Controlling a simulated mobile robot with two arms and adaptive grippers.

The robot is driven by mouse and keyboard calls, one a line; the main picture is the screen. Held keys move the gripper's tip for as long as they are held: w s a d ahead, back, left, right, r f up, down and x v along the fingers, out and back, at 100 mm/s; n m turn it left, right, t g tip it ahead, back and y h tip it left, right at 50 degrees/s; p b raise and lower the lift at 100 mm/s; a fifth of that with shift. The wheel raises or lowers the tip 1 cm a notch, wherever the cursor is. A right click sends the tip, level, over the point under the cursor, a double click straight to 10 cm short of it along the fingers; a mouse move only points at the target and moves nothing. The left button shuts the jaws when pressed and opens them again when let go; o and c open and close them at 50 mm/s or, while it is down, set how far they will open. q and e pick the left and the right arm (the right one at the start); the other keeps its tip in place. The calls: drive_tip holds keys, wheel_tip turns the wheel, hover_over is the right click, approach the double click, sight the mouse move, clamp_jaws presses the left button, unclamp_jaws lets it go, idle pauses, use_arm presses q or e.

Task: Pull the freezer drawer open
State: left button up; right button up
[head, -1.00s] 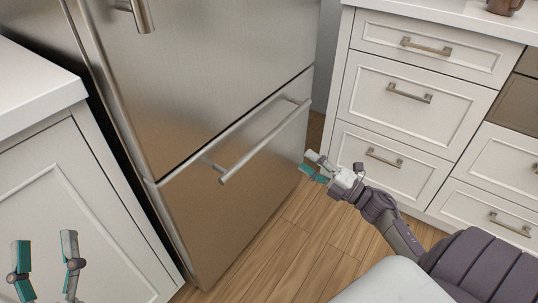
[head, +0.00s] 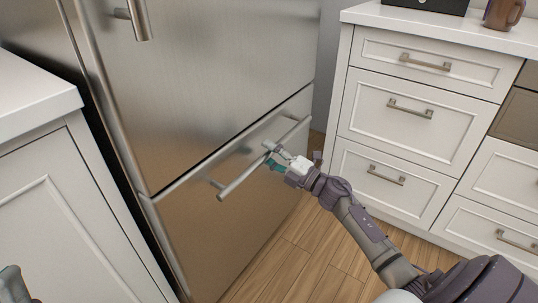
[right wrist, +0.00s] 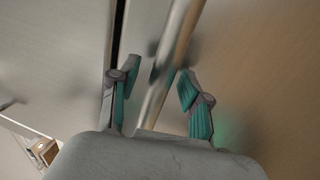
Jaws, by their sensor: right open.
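The freezer drawer (head: 232,235) is the lower steel front of the fridge in the head view. It sits shut, with a thin dark seam above it. Its long bar handle (head: 240,181) runs along the upper part of the front. My right gripper (head: 272,156) is open at the handle, towards the bar's far end. In the right wrist view the handle (right wrist: 178,48) passes between the two spread teal-padded fingers of the gripper (right wrist: 158,70). I cannot tell whether a finger touches the bar. Only a tip of my left gripper (head: 13,284) shows at the bottom left corner.
The upper fridge door (head: 205,80) with its own handle (head: 138,20) is above. White drawer cabinets (head: 410,110) stand to the right, and a white cabinet (head: 60,200) stands close on the left. Wooden floor (head: 300,240) lies free before the drawer.

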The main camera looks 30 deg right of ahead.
drive_tip(key=shift+w, duration=0.1)
clamp_jaws()
idle(0.5)
